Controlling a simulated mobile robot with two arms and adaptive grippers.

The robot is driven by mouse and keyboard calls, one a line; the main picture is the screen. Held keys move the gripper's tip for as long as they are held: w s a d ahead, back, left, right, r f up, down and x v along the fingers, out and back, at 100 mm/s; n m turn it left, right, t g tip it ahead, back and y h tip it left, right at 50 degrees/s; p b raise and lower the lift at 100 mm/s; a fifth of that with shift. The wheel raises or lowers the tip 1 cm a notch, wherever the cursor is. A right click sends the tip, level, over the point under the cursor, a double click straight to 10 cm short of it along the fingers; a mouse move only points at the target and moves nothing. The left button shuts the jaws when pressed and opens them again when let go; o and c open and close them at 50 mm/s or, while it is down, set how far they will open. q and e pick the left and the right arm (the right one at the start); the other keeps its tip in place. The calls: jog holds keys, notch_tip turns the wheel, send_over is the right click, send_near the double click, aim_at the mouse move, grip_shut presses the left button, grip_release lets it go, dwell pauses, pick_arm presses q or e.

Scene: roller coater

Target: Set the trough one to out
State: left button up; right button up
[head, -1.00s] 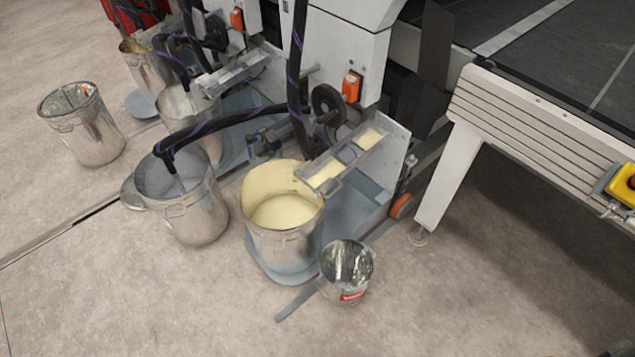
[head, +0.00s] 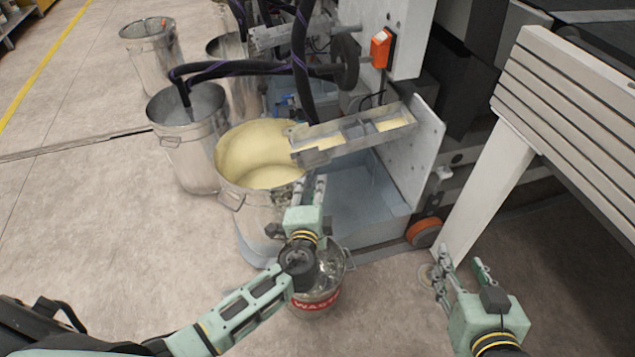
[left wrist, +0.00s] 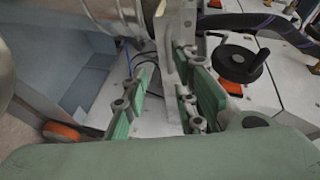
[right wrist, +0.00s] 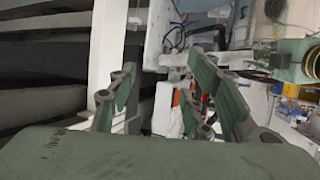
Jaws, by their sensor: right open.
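The trough (head: 352,135) is a narrow metal tray with pale yellow paint in its compartments. It slants up to the right, its left end over the rim of a paint-filled bucket (head: 262,148). My left gripper (head: 313,180) is just in front of and below the trough's left end, at the bucket's right side. In the left wrist view its fingers (left wrist: 158,88) are apart, with a grey metal piece beyond; I cannot tell whether it lies between them. My right gripper (head: 460,270) is open and empty, low at the right, beside the white machine leg.
A waste bucket (head: 325,284) stands under my left arm. Another metal bucket (head: 190,135) with a black hose stands at the left. A black handwheel (head: 345,62) and an orange switch (head: 381,48) are behind the trough.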

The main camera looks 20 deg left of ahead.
pick_arm(q)
jog(key=r+b+x, duration=0.1)
jog(key=x, duration=0.7)
jog(key=shift+r+t+b, duration=0.25)
jog(key=shift+t+b, duration=0.05)
pick_arm(e)
notch_tip(320, 180, up, 9)
jog(key=w+a+t+y, duration=0.1)
jog(key=w+t, duration=0.1)
jog(key=t, duration=0.2)
jog(key=shift+a+r+t+y, duration=0.15)
jog(key=shift+a+t+y, duration=0.15)
jog(key=shift+a, duration=0.05)
pick_arm(q)
jog(key=shift+w+d, duration=0.1)
jog(key=shift+d, duration=0.05)
grip_shut()
